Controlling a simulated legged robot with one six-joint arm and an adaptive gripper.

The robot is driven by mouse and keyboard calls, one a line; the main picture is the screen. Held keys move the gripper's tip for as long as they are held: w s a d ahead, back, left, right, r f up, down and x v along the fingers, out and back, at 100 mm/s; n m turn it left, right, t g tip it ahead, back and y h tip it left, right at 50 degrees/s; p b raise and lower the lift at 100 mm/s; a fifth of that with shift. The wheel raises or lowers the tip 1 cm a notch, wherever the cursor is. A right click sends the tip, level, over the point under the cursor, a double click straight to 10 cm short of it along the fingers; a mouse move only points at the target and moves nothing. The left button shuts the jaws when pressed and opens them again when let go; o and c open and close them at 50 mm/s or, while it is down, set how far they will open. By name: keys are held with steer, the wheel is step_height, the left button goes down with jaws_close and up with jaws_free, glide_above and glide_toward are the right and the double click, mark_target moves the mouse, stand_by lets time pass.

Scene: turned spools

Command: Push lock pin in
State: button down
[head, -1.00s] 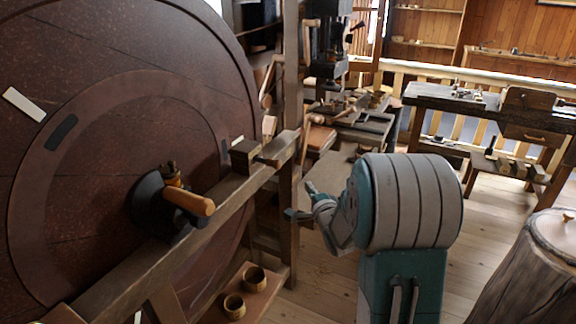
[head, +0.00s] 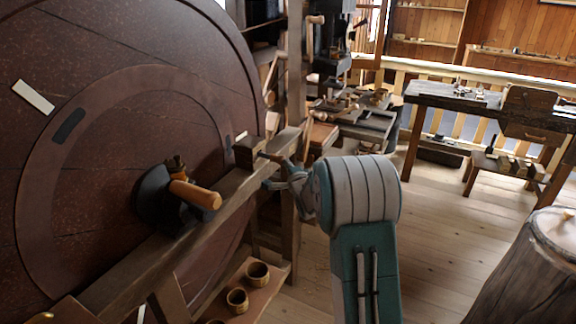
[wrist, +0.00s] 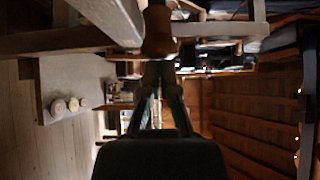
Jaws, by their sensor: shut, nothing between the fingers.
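A big dark red wooden wheel (head: 110,75) fills the left of the head view, with a wooden beam (head: 130,275) across its front. A dark block (head: 249,152) sits on the beam, and a small brown pin (head: 271,156) shows at its right side. In the wrist view a brown turned knob (wrist: 157,32), which looks like the pin's end, is straight ahead of the fingertips. My gripper (head: 269,184) is beside the beam's right end, just below the pin; in the wrist view my gripper (wrist: 158,70) is shut and empty. I cannot tell whether it touches the knob.
A light wooden handle (head: 196,195) on a black hub sticks out from the wheel. An upright post (head: 296,70) stands behind the beam end. Small wooden cups (head: 257,273) sit on a low shelf. A stump (head: 530,270) is at right; the floor between is clear.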

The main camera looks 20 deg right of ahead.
mark_target(279, 163)
steer(key=w+a, duration=0.1)
steer(key=w, duration=0.2)
steer(key=shift+a, duration=0.45)
steer(key=shift+s, duration=0.15)
